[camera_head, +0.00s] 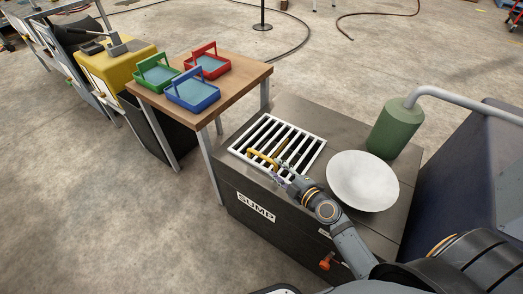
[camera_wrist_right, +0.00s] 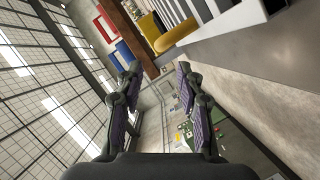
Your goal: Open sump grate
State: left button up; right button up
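The sump grate (camera_head: 303,154) is a white slatted panel lying flat in the top of the dark box marked SUMP (camera_head: 256,207). Its yellow handle (camera_head: 260,158) is at the near left side of the grate. My right gripper (camera_head: 278,175) is at the grate's near edge, close beside the handle. In the right wrist view the gripper (camera_wrist_right: 158,72) has its fingers apart with nothing held between them. There the yellow handle (camera_wrist_right: 178,34) and the white slats (camera_wrist_right: 205,10) show above and right of the fingertips. My left gripper is not in view.
A white round dish (camera_head: 363,181) stands right of the grate on the box top. A green cylinder (camera_head: 395,130) with a grey pipe stands behind it. A wooden table (camera_head: 236,86) with red, green and blue baskets is at the back left.

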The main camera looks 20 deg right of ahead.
aim_at(264, 158)
jog(key=p+x, duration=0.1)
jog(key=x, duration=0.8)
jog(key=shift+w+a+f, duration=0.1)
jog(key=shift+w+a, duration=0.15)
jog(key=shift+w, duration=0.3)
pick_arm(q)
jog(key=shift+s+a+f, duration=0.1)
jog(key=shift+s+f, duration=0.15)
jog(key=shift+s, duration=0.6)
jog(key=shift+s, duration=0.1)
pick_arm(e)
grip_shut()
